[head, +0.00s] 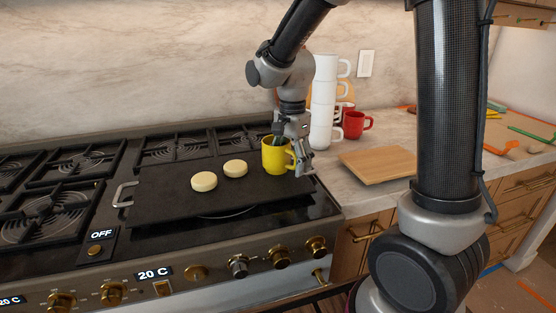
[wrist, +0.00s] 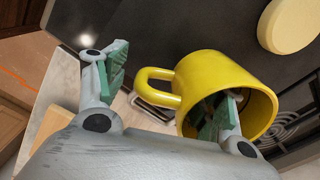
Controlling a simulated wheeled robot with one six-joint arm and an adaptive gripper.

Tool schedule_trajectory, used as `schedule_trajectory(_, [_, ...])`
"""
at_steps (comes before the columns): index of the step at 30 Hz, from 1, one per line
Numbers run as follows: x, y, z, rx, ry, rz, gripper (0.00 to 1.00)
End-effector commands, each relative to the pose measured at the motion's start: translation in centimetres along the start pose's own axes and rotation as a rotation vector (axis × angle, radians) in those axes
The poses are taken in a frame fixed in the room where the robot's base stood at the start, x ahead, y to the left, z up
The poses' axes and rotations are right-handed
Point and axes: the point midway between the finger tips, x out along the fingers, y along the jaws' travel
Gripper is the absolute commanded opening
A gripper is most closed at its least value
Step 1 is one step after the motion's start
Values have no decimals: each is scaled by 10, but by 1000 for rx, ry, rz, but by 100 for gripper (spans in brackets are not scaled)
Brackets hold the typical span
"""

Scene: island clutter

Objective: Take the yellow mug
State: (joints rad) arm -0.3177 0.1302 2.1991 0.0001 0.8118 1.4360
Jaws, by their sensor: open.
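The yellow mug (head: 272,157) stands upright on the black griddle plate (head: 150,205), near its right end. My gripper (head: 291,150) is above and at the right side of the mug, pointing down. In the wrist view the gripper (wrist: 163,98) is open. One finger reaches into the mouth of the yellow mug (wrist: 215,72), and the other finger is outside, beyond the handle. The handle lies between the two fingers. I cannot tell whether either finger touches the mug.
Two pale round patties, the nearer one (head: 204,181) and the farther one (head: 235,168), lie left of the mug. A stack of white mugs (head: 322,105), a red mug (head: 356,124) and a wooden board (head: 378,164) are on the counter to the right. A marble wall is behind.

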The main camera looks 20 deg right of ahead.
Motion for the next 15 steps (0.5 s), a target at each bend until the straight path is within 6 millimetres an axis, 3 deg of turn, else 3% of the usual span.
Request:
schedule_trajectory(2, [0, 0, 0, 0, 0, 0, 67])
schedule_trajectory(12, [0, 0, 0, 0, 0, 0, 7])
schedule_trajectory(15, [0, 0, 0, 0, 0, 1, 7])
